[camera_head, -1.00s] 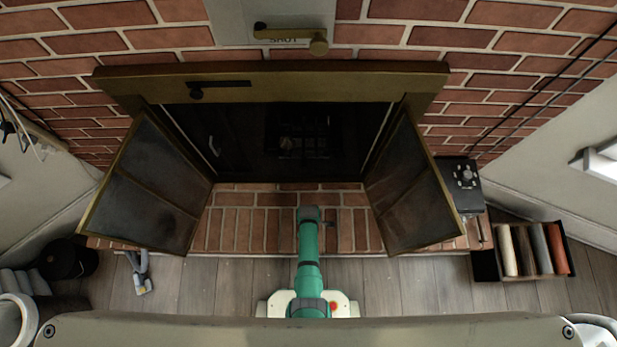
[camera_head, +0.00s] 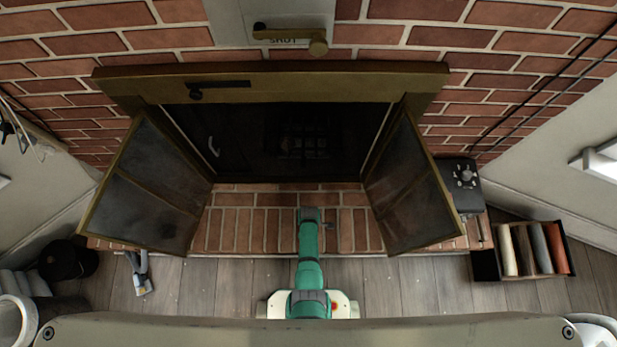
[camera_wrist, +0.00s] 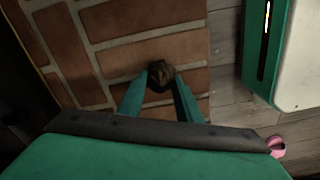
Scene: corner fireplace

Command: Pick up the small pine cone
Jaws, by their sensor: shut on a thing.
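The small pine cone (camera_wrist: 160,73) is a dark brown lump in the wrist view. My gripper (camera_wrist: 161,82) has its two green fingers on either side of it, shut on it at the fingertips. Red hearth bricks (camera_wrist: 128,25) lie behind it; I cannot tell whether the cone touches them. In the head view, my green arm reaches forward over the hearth. The cone and the fingers cannot be made out there.
The fireplace (camera_head: 265,82) stands open ahead, dark inside. Its left glass door (camera_head: 145,190) and right glass door (camera_head: 412,185) swing outward on both sides of my arm. A dark box (camera_head: 461,178) stands at right, near a tray of rolls (camera_head: 486,266). Plank floor (camera_head: 205,285) lies in front.

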